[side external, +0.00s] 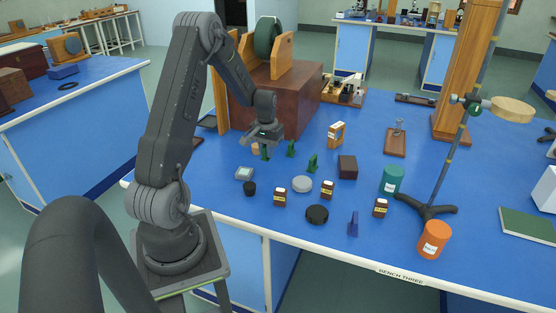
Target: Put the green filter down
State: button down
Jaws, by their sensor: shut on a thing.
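My gripper (264,143) is at the left middle of the blue bench, pointing down in front of the brown wooden box. It is shut on a small green filter (265,154), which shows just below the fingers and is partly hidden by them. I cannot tell whether its foot touches the bench. Two similar green pieces stand upright to the right: one (291,149) close by, the other (312,163) farther right and nearer the camera. A similar blue piece (353,223) stands near the front edge.
A tan cylinder (255,148) is close left of the held filter. Brown bottles (280,197), a white disc (302,184), a black disc (317,214) and a dark block (347,167) stand nearer the front and right. The large wooden box (290,98) rises behind. A stand (428,208) is at right.

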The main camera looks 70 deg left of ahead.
jog(key=s+a+r, duration=0.3)
jog(key=s+r, duration=0.2)
jog(key=s, duration=0.2)
jog(key=w+d+r+m, duration=0.3)
jog(key=w+d+m, duration=0.3)
jog(key=w+d, duration=0.55)
jog(key=w+d+r+m, duration=0.2)
jog(key=w+d+m, duration=0.45)
jog(key=w, duration=0.75)
jog(key=w+d+r+m, duration=0.2)
jog(key=d, duration=0.8)
jog(key=w+d+r+m, duration=0.1)
jog(key=w+d+m, duration=0.2)
jog(key=d, duration=0.8)
send_over(439, 228)
jog(key=f, duration=0.6)
jog(key=shift+s+a, duration=0.1)
jog(key=shift+a, duration=0.3)
jog(key=shift+d+f, duration=0.35)
jog(key=shift+d, duration=0.1)
jog(key=shift+f, duration=1.9)
jog(key=shift+f, duration=0.1)
